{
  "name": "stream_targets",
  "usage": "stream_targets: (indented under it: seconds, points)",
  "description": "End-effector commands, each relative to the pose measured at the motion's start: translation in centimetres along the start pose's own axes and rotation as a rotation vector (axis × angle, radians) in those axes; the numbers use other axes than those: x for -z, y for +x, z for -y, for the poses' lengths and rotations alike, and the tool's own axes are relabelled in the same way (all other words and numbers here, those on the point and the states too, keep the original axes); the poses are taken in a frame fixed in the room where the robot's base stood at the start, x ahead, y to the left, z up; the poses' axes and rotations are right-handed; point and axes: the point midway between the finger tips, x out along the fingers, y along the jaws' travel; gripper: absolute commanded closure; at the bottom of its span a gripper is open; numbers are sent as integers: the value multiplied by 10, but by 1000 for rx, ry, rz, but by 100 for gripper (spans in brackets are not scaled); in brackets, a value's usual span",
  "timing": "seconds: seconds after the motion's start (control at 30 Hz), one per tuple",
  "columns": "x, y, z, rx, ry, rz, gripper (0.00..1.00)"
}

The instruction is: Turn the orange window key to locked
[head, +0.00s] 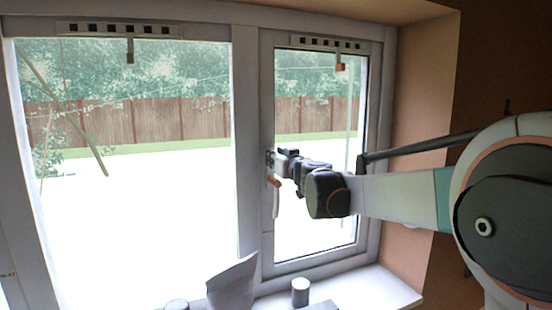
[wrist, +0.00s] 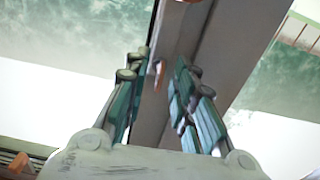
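A small orange piece that looks like the window key (head: 273,181) sits on the inner stile of the right-hand window, at the top of a pale hanging handle (head: 276,204). My gripper (head: 274,158) is at the stile just above it. In the wrist view my gripper's two teal, dark-jointed fingers (wrist: 162,76) stand apart, and a small orange-red piece (wrist: 157,76) shows in the gap between them against the frame. I cannot tell whether either finger touches it. The key's turn angle is too small to read.
The window frame post (wrist: 180,60) runs behind the fingers. A grey cylinder (head: 300,291) and a pale upright sheet or bag (head: 233,284) stand on the sill (head: 372,290). Another orange piece (head: 340,67) hangs at the top of the right window. The reveal wall (head: 412,130) is at right.

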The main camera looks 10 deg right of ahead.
Motion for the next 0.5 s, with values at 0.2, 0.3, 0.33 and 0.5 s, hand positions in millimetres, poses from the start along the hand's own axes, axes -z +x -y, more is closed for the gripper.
stream_targets:
  seconds: [0.2,0.3,0.33,0.5]
  points:
    - [0,-13,0,-1,0,0,76]
    - [0,-29,0,-1,0,0,76]
    - [0,-35,0,-1,0,0,76]
    - [0,-68,0,-1,0,0,76]
